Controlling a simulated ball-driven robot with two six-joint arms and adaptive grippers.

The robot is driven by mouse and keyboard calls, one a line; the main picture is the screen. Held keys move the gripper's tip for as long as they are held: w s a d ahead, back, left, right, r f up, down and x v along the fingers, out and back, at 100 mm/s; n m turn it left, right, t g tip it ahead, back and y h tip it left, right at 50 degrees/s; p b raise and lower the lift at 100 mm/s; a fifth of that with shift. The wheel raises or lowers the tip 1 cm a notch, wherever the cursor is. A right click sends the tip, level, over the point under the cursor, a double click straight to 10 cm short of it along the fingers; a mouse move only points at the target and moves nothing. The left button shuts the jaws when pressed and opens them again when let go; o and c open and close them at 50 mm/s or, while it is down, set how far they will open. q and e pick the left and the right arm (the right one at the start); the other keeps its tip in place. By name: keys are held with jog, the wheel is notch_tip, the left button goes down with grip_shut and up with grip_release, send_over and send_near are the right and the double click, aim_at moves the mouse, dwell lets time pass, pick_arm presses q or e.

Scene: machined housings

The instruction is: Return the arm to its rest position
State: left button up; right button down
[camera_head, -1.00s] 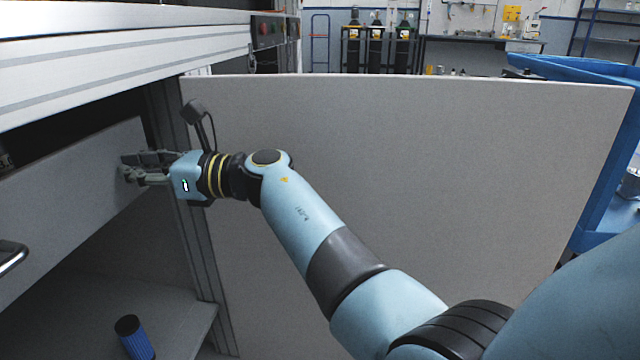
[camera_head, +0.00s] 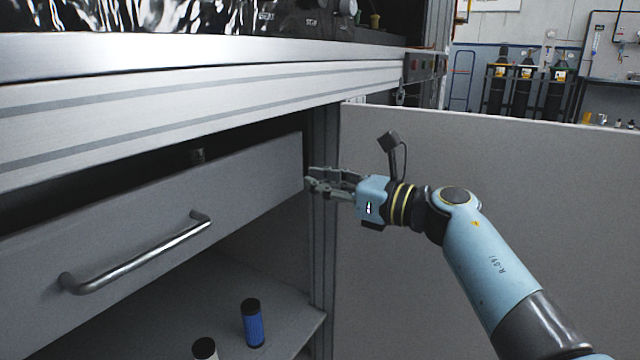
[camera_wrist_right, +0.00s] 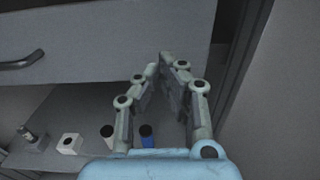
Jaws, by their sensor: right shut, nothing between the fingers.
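My right gripper (camera_head: 312,183) is shut and empty, at the end of my light-blue right arm (camera_head: 490,265), which reaches in from the lower right. Its fingertips point left, by the right end of a grey drawer front (camera_head: 110,215); I cannot tell whether they touch it. In the right wrist view the gripper (camera_wrist_right: 168,62) has its fingers converging in front of the drawer front (camera_wrist_right: 110,45). My left gripper is not in view.
The drawer has a metal bar handle (camera_head: 140,257). Below, a shelf (camera_head: 285,310) holds a blue cylinder (camera_head: 254,328) and a black-capped white one (camera_head: 205,350). A cabinet post (camera_head: 322,250) and grey panel (camera_head: 410,150) stand behind the arm. A worktop edge (camera_head: 200,95) overhangs the drawer.

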jog(key=v, duration=0.7)
jog(key=s+d+f+m+h+p, duration=0.3)
jog(key=s+d+f+m+h, duration=0.15)
jog(key=s+f+m, duration=0.55)
jog(key=s+d+f+m+h+p, duration=0.3)
jog(key=s+d+f+m, duration=0.2)
jog(key=s+f+m, duration=0.5)
jog(key=s+d+f+m+h+p, duration=0.4)
jog(key=s+f+m, duration=0.3)
jog(key=f, duration=0.6)
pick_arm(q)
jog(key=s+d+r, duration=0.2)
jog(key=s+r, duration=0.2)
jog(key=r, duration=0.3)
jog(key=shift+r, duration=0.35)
pick_arm(e)
jog(key=s+d+f+m+g+h, duration=0.1)
jog(key=s+d+f+m+g, duration=0.1)
jog(key=s+m, duration=0.4)
jog(key=s+d+f+m+g+h, duration=0.1)
jog(key=s+d+f+m+g, duration=0.2)
jog(key=s, duration=1.2)
jog(key=s+d+f+m+g+h, duration=0.2)
jog(key=s+f+m+g, duration=0.3)
jog(key=s+m, duration=0.5)
notch_tip(320, 180, down, 2)
jog(key=shift+s+d+f+m, duration=0.1)
jog(key=shift+s+d+m, duration=0.25)
jog(key=shift+s, duration=0.3)
